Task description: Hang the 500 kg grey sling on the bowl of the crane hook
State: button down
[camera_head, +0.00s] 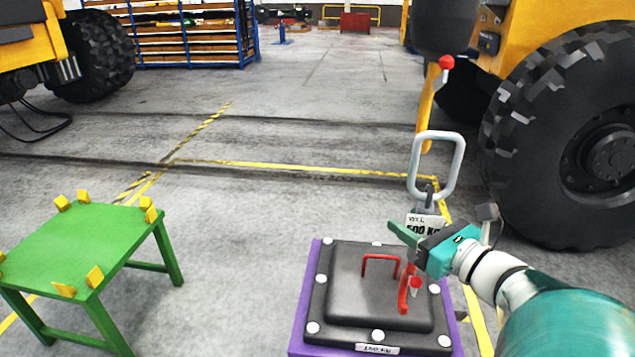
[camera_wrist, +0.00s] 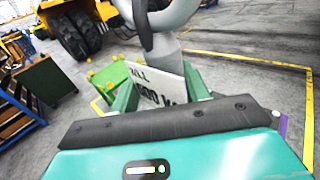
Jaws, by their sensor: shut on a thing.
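The grey sling has a light grey oblong ring (camera_head: 412,168) at its top, upright, and a white tag (camera_head: 425,222) reading WLL 500 KG below it. My gripper (camera_head: 418,243) is shut on the sling at its tag, above the casting. The tag shows between the fingers (camera_wrist: 160,95) in the wrist view, with the ring (camera_wrist: 178,14) above. A red hook (camera_head: 404,290) hangs at the sling's lower end. The yellow crane hook (camera_head: 426,108) hangs below a dark block (camera_head: 445,25), with a red knob (camera_head: 446,62). Its lower end appears near the ring's top; contact cannot be told.
A dark casting (camera_head: 345,290) with a red handle (camera_head: 380,262) sits on a purple base (camera_head: 312,290) below my gripper. A green table (camera_head: 75,245) with yellow blocks stands at left. A large tyre (camera_head: 560,140) is close at right. The middle floor is clear.

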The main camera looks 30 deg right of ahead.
jog(key=shift+w+d, duration=0.1)
jog(key=w+d+f, duration=0.5)
jog(key=w+d, duration=0.1)
jog(key=w, duration=0.3)
dwell(2.2)
jog(key=shift+w+d+f, duration=0.1)
dwell(0.6)
jog(key=c, duration=0.6)
grip_release()
jog(key=shift+c, duration=0.2)
jog(key=shift+f, duration=0.1)
